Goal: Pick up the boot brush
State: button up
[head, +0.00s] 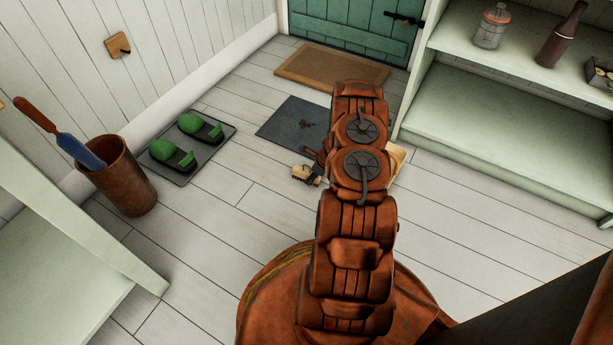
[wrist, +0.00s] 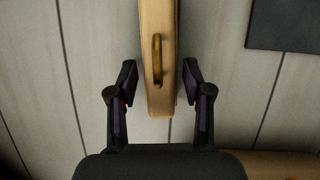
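A long tan wooden block with a brass loop, which I take for the boot brush (wrist: 158,95), runs from the top edge to the middle of the wrist view. No bristles show. My gripper (wrist: 158,70) is open, with one finger on each side of the block. A gap shows on the left; the right finger is very close, and I cannot tell whether it touches. In the head view, a small tan end of the brush (head: 301,172) shows on the floor left of my arm, which hides the rest.
A grey mat (head: 285,122) and brown doormat (head: 330,68) lie beyond. Green shoes on a tray (head: 222,140) and a brown bin (head: 128,183) stand left. Shelving (head: 490,115) stands right. Another tan object (head: 398,160) is partly behind my arm. Floor at lower right is clear.

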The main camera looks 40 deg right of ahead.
jog(key=c, duration=0.7)
jog(key=shift+c, duration=0.2)
jog(key=shift+r+p, duration=0.35)
jog(key=shift+r, duration=0.2)
notch_tip(320, 180, up, 3)
jog(key=shift+f+p, duration=0.15)
jog(key=shift+p, duration=0.7)
jog(key=s+a, duration=0.2)
jog(key=s, duration=0.1)
jog(key=shift+s+p, duration=0.15)
jog(key=shift+p, duration=0.15)
jog(key=s+a, duration=0.1)
jog(key=s, duration=0.1)
jog(key=s+a+p, duration=0.1)
jog(key=s+a, duration=0.1)
jog(key=s, duration=0.1)
jog(key=s+a+r+p, duration=0.1)
jog(key=s+a, duration=0.1)
jog(key=s, duration=0.1)
jog(key=shift+s, duration=0.2)
jog(key=shift+s+a+r+p, duration=0.15)
jog(key=shift+s+a, duration=0.1)
jog(key=shift+s, duration=0.25)
jog(key=shift+s+a+f+p, duration=0.1)
jog(key=shift+s+a+p, duration=0.1)
jog(key=shift+s, duration=0.3)
jog(key=shift+r, duration=0.15)
